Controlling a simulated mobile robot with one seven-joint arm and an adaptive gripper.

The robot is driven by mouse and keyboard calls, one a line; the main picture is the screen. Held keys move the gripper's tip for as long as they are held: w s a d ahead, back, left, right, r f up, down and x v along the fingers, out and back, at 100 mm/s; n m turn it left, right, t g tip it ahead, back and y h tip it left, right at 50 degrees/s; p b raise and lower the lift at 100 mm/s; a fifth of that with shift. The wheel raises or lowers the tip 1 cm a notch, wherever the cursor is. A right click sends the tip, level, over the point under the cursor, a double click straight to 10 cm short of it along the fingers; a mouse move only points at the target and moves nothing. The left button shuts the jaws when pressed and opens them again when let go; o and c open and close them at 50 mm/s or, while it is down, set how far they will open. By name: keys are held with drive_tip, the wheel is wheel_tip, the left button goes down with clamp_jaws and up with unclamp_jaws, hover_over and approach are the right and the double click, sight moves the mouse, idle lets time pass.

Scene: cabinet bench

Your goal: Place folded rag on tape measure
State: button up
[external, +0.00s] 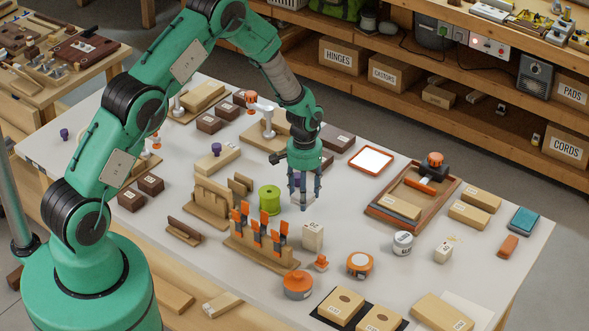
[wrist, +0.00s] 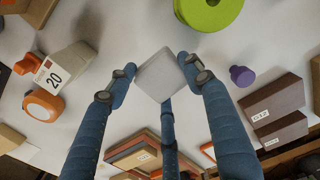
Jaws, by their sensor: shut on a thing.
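My gripper (external: 304,190) is near the middle of the bench, pointing down. In the wrist view its fingers (wrist: 158,82) are closed around a pale grey square thing, which looks like the folded rag (wrist: 154,74). In the external view the rag is mostly hidden by the fingers. What looks like the tape measure, a round orange body with a pale face (external: 360,265), sits on the bench in front and to the right of my gripper. It also shows at the left of the wrist view (wrist: 43,105). The rag is apart from it.
A pale block marked 20 (external: 313,236) and a small orange piece (external: 321,263) stand between my gripper and the tape measure. A green spool (external: 269,199) and a wooden rack with orange-handled tools (external: 262,250) are close by. A wood-framed tray (external: 380,218) lies to the right.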

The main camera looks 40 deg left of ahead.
wheel_tip(320, 180, up, 9)
drive_tip(key=shift+r, duration=0.2)
drive_tip(key=s+d+m, duration=0.1)
drive_tip(key=s+d, duration=0.4)
drive_tip(key=s+d+m+p, duration=0.1)
drive_tip(key=s+d, duration=0.4)
drive_tip(key=shift+d, duration=0.35)
drive_tip(key=s+d+m, duration=0.1)
drive_tip(key=s+d, duration=0.3)
drive_tip(key=s, duration=0.3)
drive_tip(key=s+d+m, duration=0.2)
drive_tip(key=s+d, duration=0.2)
drive_tip(key=s, duration=0.3)
drive_tip(key=shift+f+p, duration=0.45)
drive_tip(key=shift+f, duration=2.2)
drive_tip(key=shift+w, duration=0.15)
hover_over(360, 262)
drive_tip(key=shift+w+f+p, duration=0.1)
drive_tip(key=shift+f+p, duration=0.25)
drive_tip(key=shift+f, duration=0.45)
